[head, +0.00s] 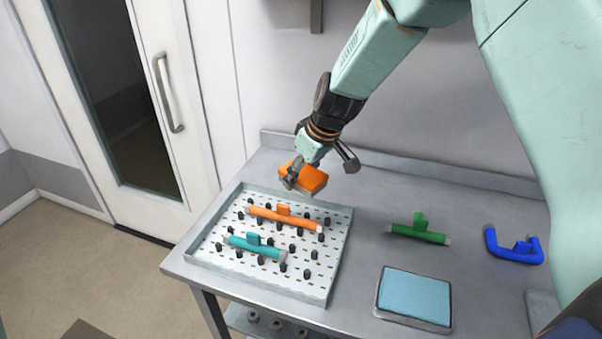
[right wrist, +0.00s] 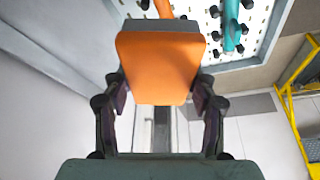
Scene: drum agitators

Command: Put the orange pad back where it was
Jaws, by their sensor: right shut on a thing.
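The orange pad (head: 309,178) is a small block with an orange top and a grey edge. My right gripper (head: 318,172) is shut on it and holds it above the back edge of the pegged tray (head: 340,243). In the right wrist view the pad (right wrist: 159,66) sits between the two fingers of the gripper (right wrist: 159,103). A blue pad (head: 414,293) in a grey frame lies on the table to the right of the tray. My left gripper is not in view.
An orange agitator (head: 285,217) and a teal agitator (head: 256,247) lie on the pegged tray. A green agitator (head: 418,232) and a blue U-shaped one (head: 514,248) lie on the grey table (head: 385,200). A wall stands behind; a door (head: 180,110) is at left.

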